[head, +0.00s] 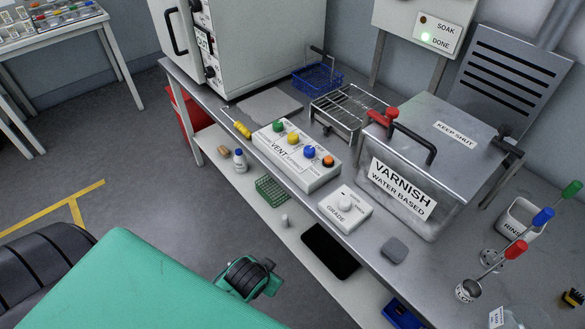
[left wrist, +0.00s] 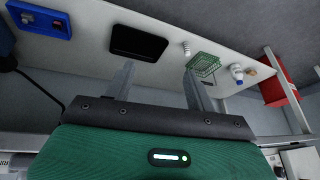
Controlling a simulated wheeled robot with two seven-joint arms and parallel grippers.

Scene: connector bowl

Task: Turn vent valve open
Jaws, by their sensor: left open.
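A white box labelled VENT (head: 297,155) sits on the steel bench. Its top carries green (head: 279,125), yellow (head: 293,138), blue (head: 309,152) and orange (head: 328,160) knobs; I cannot tell which is the vent valve. My right gripper is not in view.
The GRADE box (head: 345,208) and a grey pad (head: 394,250) sit on the bench near the VENT box. A yellow-handled tool (head: 240,128) lies left of it. The lower shelf holds a black tray (left wrist: 138,43), a green basket (left wrist: 203,65) and a bottle (left wrist: 236,74).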

